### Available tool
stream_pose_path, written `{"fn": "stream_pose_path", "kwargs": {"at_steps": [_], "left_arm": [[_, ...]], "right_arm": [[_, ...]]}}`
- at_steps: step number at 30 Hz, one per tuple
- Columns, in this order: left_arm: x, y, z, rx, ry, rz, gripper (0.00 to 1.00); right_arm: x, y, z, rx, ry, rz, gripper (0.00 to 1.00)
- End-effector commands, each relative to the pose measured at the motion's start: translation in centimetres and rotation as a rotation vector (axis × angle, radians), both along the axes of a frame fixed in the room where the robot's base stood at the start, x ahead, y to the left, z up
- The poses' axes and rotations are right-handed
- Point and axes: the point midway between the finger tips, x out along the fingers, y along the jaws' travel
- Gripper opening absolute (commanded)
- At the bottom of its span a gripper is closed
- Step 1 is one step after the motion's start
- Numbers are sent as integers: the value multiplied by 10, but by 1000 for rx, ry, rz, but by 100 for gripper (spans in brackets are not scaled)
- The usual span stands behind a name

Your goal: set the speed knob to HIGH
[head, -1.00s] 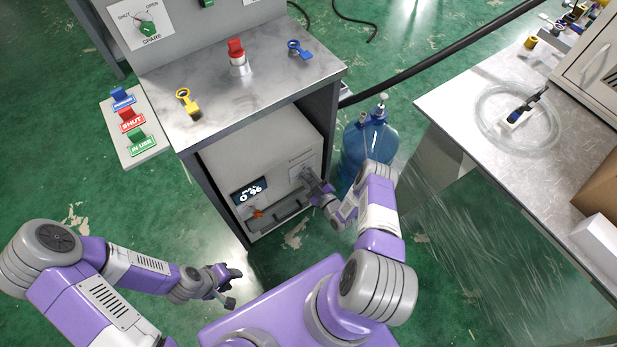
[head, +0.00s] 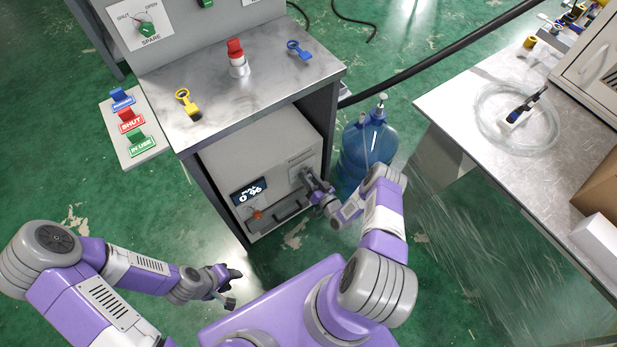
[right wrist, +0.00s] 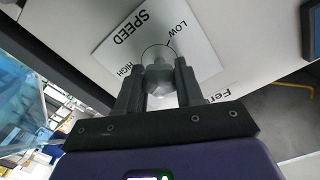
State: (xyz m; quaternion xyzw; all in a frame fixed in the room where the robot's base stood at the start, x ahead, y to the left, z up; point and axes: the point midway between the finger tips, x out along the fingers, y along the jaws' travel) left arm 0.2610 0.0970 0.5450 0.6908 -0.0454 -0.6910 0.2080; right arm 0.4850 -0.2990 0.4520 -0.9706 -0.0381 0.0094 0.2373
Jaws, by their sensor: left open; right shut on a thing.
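The speed knob (right wrist: 159,76) is a grey round knob on a white plate (right wrist: 115,42) marked SPEED, LOW and HIGH on the machine's front. In the right wrist view my right gripper (right wrist: 160,88) is shut on the knob, one finger on each side. A thin arc runs around the knob between the two words; which mark the knob points at is not clear. In the head view my right gripper (head: 309,181) hides the knob at the machine's right side. My left gripper (head: 229,285) is open and empty, low at the left, away from the machine.
The machine (head: 262,150) sits under a metal-topped bench (head: 215,85). Its front has a lit display (head: 249,191) and an orange-red control (head: 257,214). A blue water bottle (head: 365,150) stands close to its right. A white side table (head: 470,110) is further right.

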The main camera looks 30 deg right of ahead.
Motion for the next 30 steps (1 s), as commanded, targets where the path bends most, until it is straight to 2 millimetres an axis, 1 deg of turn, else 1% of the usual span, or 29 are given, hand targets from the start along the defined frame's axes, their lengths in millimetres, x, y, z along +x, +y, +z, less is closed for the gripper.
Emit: {"fn": "stream_pose_path", "kwargs": {"at_steps": [18,24,30], "left_arm": [[0,0,0,0,0,0,43],[0,0,0,0,0,0,43],[0,0,0,0,0,0,43]], "right_arm": [[-1,-1,-1,565,45,-1,6],[-1,-1,-2,702,56,-2,6],[-1,-1,-2,791,63,-1,6]]}}
